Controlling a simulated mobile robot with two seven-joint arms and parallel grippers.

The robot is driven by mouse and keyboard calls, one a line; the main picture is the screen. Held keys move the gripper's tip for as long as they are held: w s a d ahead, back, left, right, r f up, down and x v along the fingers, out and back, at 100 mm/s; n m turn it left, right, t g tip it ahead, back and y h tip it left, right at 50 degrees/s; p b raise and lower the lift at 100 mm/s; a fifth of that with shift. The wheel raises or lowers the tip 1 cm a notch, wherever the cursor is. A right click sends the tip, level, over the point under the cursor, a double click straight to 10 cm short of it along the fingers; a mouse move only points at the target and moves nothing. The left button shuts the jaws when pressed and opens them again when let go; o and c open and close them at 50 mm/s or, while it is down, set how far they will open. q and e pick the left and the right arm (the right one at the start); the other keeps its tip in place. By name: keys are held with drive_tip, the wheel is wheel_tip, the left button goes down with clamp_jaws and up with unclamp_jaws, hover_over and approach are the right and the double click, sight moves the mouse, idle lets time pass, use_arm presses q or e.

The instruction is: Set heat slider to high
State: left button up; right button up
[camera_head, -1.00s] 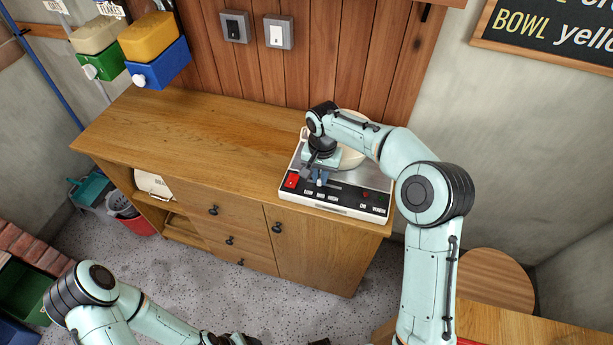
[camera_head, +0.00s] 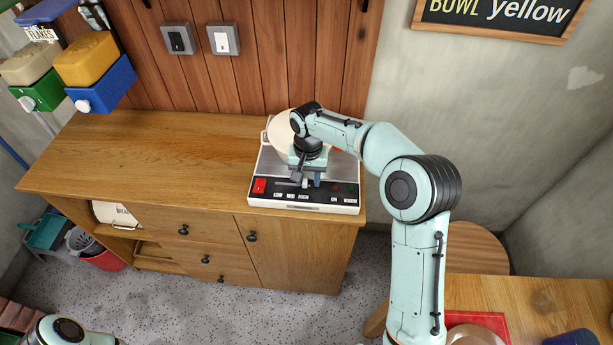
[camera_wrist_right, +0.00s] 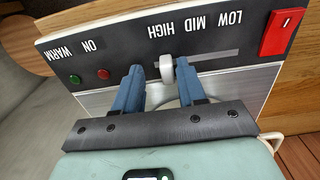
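The heat slider's pale knob (camera_wrist_right: 167,69) stands in the right wrist view at the HIGH-label end of its slot (camera_wrist_right: 215,60). The slot runs from there toward LOW. My right gripper (camera_wrist_right: 160,72) has its blue fingers on either side of the knob. A gap shows on the WARM side; the other finger is very near or touching the knob. In the head view the right gripper (camera_head: 311,182) is low over the front panel of the hotplate (camera_head: 330,201), near HIGH, and hides the knob. My left gripper is out of view.
A red rocker switch (camera_wrist_right: 281,32) is beyond the LOW end. Red (camera_wrist_right: 104,74) and green (camera_wrist_right: 75,78) lights sit by ON and WARM. A cream bowl (camera_head: 282,137) is behind my gripper on the hotplate. The wooden counter (camera_head: 150,155) is clear to the left.

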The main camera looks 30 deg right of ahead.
sight(308, 186)
drive_tip(key=shift+a, duration=0.1)
drive_tip(key=shift+w+r, duration=0.1)
drive_tip(key=shift+r, duration=0.05)
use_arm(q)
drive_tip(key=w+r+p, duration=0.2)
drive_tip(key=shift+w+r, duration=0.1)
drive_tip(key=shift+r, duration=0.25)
use_arm(e)
wheel_tip(308, 186, up, 13)
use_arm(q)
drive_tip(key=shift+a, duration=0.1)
